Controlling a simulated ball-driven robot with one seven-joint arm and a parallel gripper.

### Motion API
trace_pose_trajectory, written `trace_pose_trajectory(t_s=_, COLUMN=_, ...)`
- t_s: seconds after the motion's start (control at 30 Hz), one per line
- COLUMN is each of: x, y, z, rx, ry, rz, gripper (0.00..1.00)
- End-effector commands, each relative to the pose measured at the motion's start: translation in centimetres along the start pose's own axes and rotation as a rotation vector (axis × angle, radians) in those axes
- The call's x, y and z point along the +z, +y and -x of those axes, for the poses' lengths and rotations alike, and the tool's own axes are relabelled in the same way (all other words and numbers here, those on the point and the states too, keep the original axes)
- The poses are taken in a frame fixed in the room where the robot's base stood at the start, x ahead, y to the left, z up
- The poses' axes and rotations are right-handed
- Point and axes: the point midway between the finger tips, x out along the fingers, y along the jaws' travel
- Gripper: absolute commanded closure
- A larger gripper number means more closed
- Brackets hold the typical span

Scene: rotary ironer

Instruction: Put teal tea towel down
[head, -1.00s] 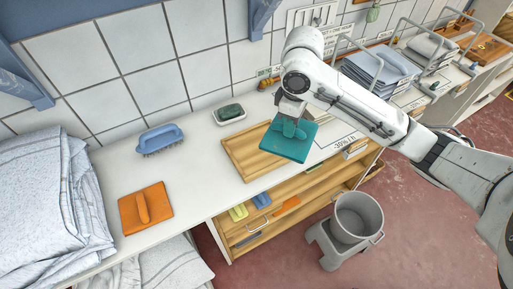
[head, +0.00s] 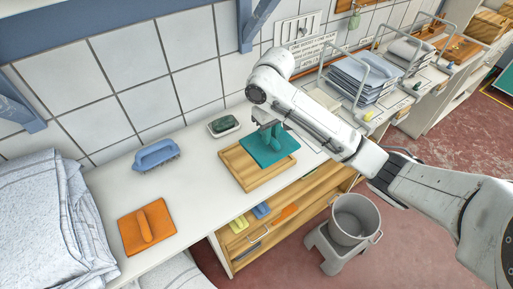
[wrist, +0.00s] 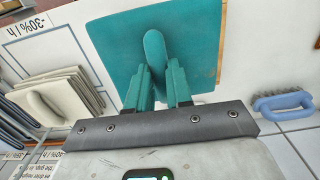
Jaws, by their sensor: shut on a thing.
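The teal tea towel (head: 262,152) is a flat folded square with a raised ridge on top. My gripper (head: 270,131) is shut on that ridge. In the wrist view the ridge of the towel (wrist: 190,35) sits between the two teal-coloured fingers of my gripper (wrist: 158,80). The towel is over the shallow wooden tray (head: 247,183) on the white counter, covering its back and right part. I cannot tell whether the towel touches the tray. The tray's front and left parts show bare wood.
An orange folded cloth (head: 133,235) and a blue brush (head: 156,156) lie on the counter to the left. A dish with a dark green block (head: 223,126) stands behind the tray. Blue folded stacks (head: 360,80) stand right, a grey bucket (head: 354,220) below. Counter (head: 195,180) left of the tray is clear.

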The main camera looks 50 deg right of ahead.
Motion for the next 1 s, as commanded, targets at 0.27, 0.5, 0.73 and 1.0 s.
trace_pose_trajectory(t_s=0.27, x=-3.1, y=-1.5, z=-4.9, rx=-0.001, ry=-0.001, rz=0.002, gripper=1.0)
trace_pose_trajectory(t_s=0.5, x=-3.9, y=-1.7, z=-5.5, rx=0.0, ry=0.001, rz=0.0, gripper=1.0)
trace_pose_trajectory(t_s=0.73, x=-4.2, y=-1.8, z=-7.9, rx=0.0, ry=-0.002, rz=-0.001, gripper=1.0)
trace_pose_trajectory(t_s=1.0, x=-4.2, y=-1.8, z=-8.8, rx=0.0, ry=0.0, rz=0.001, gripper=1.0)
